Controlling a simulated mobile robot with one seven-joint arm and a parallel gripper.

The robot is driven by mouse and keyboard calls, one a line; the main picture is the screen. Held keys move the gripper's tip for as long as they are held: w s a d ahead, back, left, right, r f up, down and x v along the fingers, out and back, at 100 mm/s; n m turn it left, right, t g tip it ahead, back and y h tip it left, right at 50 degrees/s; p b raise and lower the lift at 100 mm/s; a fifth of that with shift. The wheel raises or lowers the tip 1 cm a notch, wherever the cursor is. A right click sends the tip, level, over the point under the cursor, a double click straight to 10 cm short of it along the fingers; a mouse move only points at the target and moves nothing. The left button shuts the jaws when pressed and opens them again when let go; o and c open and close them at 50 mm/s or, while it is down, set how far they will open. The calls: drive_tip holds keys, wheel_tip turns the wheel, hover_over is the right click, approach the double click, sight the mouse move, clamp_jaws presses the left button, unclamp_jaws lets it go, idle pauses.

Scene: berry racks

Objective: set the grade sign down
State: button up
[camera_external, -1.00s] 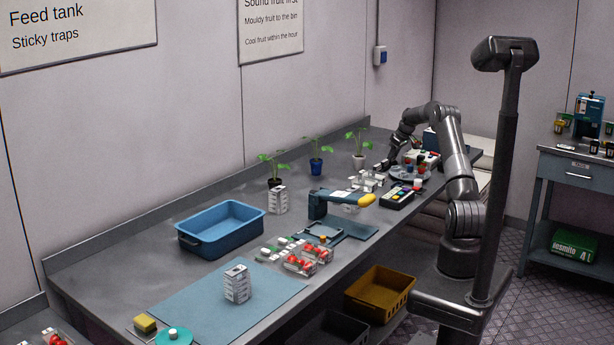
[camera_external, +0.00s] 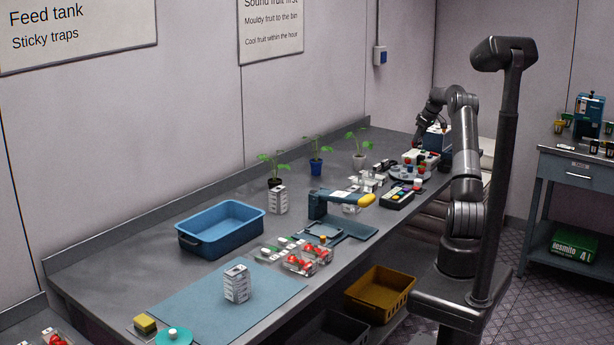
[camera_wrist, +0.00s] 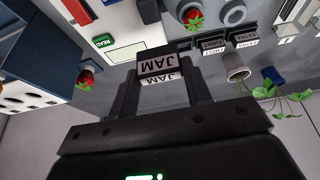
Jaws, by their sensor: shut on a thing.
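In the external view my gripper (camera_external: 418,143) is over the far right end of the bench, close to a blue and white box (camera_external: 437,139). The sign is too small to make out there. Whether its underside touches anything is hidden.
Other dark signs, "FIRST" (camera_wrist: 212,44) and "EXTRA" (camera_wrist: 243,38), stand right of mine in the wrist view. Strawberries on round pads (camera_wrist: 190,16) and a potted plant (camera_wrist: 238,68) are near.

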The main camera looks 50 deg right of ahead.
drive_tip(key=w+a+n+y, duration=0.1)
drive_tip(key=w+a+n, duration=0.2)
drive_tip(key=a, duration=0.9)
drive_tip(key=w+a+n+g+y, duration=0.1)
drive_tip(key=w+a+n, duration=0.25)
drive_tip(key=a, duration=0.75)
drive_tip(key=w+a+n+y, duration=0.15)
drive_tip(key=w+a, duration=0.25)
drive_tip(key=a, duration=0.8)
drive_tip(key=shift+n, duration=0.5)
drive_tip(key=w+a+f, duration=0.4)
drive_tip(key=w+a, duration=0.1)
drive_tip(key=w+a+f, duration=0.2)
drive_tip(key=a, duration=0.1)
drive_tip(key=shift+w+a+f, duration=0.15)
drive_tip(key=shift+w+f, duration=0.15)
drive_tip(key=shift+w, duration=0.05)
drive_tip(key=shift+w+a+f, duration=0.1)
drive_tip(key=shift+w+f, duration=0.05)
drive_tip(key=shift+f, duration=0.2)
drive_tip(key=shift+f+h, duration=0.25)
drive_tip(key=shift+f, duration=1.5)
drive_tip(key=shift+f, duration=0.1)
drive_tip(key=o, duration=0.6)
drive_tip(key=shift+c, duration=0.2)
drive_tip(key=o, duration=0.4)
